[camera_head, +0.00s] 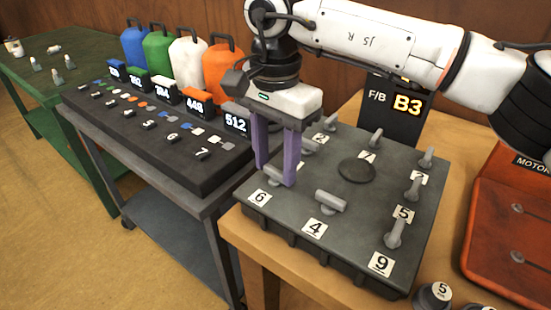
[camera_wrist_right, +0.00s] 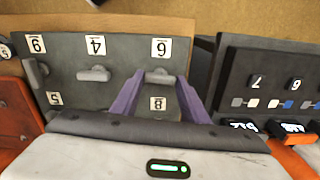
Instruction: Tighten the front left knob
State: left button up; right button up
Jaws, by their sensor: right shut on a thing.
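The front left knob is a grey bar knob by the number 6 label, at the near left corner of the dark panel (camera_head: 347,236). My right gripper (camera_head: 275,177) reaches down over it with two purple fingers, shut on the knob. In the right wrist view the knob (camera_wrist_right: 158,77) shows between the purple fingertips, next to the label 6. The fingers partly hide the knob in the head view. My left gripper is not in view.
Other grey knobs stand close by on the panel, such as those at label 4 (camera_head: 331,201) and label 9 (camera_head: 395,233). A display (camera_head: 397,104) reads B3 behind the panel. A black tray (camera_head: 185,177) with small parts lies left, and an orange motor box (camera_head: 515,225) stands right.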

aim_at(275, 169)
jog(key=m, duration=0.8)
jog(key=shift+m, duration=0.4)
jog(key=m, duration=0.4)
jog(key=shift+m, duration=2)
jog(key=shift+r, duration=0.1)
jog(key=o, duration=1.1)
jog(key=shift+c, duration=0.2)
notch_tip(275, 169, up, 10)
jog(key=shift+r, duration=0.15)
